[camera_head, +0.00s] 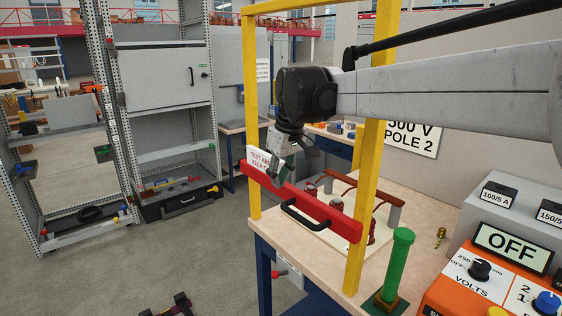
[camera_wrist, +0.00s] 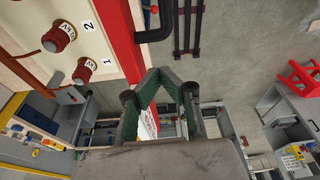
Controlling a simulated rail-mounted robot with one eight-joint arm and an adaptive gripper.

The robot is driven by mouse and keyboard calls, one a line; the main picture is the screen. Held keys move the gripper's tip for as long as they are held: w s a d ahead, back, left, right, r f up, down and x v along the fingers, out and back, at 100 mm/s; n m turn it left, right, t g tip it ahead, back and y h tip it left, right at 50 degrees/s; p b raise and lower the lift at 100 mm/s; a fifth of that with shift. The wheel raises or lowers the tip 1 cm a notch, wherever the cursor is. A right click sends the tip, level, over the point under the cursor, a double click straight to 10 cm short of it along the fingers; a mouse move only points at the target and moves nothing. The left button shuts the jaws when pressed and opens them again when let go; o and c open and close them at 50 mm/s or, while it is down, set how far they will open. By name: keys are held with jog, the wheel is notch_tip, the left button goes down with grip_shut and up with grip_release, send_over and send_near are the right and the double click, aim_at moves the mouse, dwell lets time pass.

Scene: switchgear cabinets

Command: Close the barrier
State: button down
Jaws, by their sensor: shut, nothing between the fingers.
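The barrier is a red bar (camera_head: 332,220) with a black handle (camera_head: 305,217). It spans between two yellow posts at the bench edge, low in the frame, sloping down to the right in the head view. A white sign (camera_head: 260,158) reading "TEST AREA KEEP" is at its left end, partly hidden by my gripper. My gripper (camera_head: 279,180) is shut and empty, pointing down close to the bar, left of the handle. In the wrist view, the gripper's fingertips (camera_wrist: 163,73) meet beside the bar (camera_wrist: 121,40), and the handle (camera_wrist: 156,33) is just beyond them. Contact cannot be told.
The yellow right post (camera_head: 369,150) and left post (camera_head: 251,110) frame the bench (camera_head: 275,228). A green cylinder (camera_head: 397,262) and an orange-grey control box showing OFF (camera_head: 511,247) stand at right. Red terminals (camera_wrist: 59,37) are behind the bar. Open floor lies left.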

jog(key=v, duration=1)
jog(key=s+d+f+m+t, duration=0.1)
jog(key=s+d+f+m, duration=0.15)
jog(key=s+d, duration=0.4)
jog(key=s+d+f+m+t, duration=0.2)
jog(key=s+d+f, duration=0.25)
jog(key=s, duration=0.35)
jog(key=s+d+f+m+t+h, duration=0.1)
jog(key=s+d+f+m+t, duration=0.1)
jog(key=s+d+f, duration=0.5)
jog(key=s+f+m, duration=0.1)
jog(key=s+f, duration=0.4)
jog(key=s, duration=0.1)
jog(key=shift+m+h, duration=0.35)
jog(key=shift+h, duration=0.05)
jog(key=shift+f, duration=0.2)
